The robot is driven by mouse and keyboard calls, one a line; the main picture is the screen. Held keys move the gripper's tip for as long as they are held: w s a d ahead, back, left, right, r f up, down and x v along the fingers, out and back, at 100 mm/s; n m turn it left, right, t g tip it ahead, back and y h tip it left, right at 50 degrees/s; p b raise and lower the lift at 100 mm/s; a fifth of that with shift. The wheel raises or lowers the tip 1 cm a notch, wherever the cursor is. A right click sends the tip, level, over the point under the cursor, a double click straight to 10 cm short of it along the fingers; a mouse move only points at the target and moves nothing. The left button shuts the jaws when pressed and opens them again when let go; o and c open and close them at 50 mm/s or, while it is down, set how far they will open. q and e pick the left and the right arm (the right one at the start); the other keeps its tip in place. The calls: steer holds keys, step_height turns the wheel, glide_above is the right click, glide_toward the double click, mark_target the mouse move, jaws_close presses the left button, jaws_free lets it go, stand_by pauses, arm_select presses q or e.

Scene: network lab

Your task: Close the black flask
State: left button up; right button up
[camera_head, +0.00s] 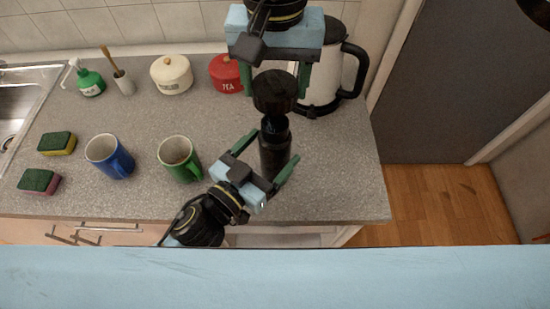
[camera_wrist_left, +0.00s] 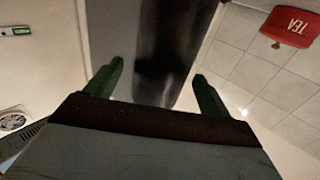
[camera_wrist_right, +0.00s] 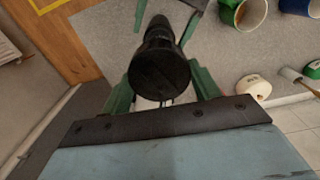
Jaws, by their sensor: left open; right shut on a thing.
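The black flask (camera_head: 274,152) stands upright on the grey counter, near its front edge. Its dark cap (camera_head: 275,92) is over the neck; I cannot tell whether they touch. My right gripper (camera_head: 277,86) comes from above and is shut on the cap, which also shows between its fingers in the right wrist view (camera_wrist_right: 160,76). My left gripper (camera_head: 266,158) is open, with one finger on each side of the flask body. The left wrist view shows the flask (camera_wrist_left: 163,45) between the spread fingers, with a gap on each side.
A white and black kettle (camera_head: 328,82) stands behind to the right. A red tea tin (camera_head: 226,78) and a cream pot (camera_head: 172,75) are at the back. A green mug (camera_head: 178,160) and a blue mug (camera_head: 108,158) stand to the left. Counter right of the flask is clear.

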arm_select(q)
steer(key=shift+x, duration=1.05)
steer(key=c, duration=1.5)
arm_select(e)
steer(key=shift+s+f, duration=0.1)
steer(key=shift+f, duration=2.4)
steer(key=shift+f, duration=0.9)
steer(key=shift+f, duration=0.55)
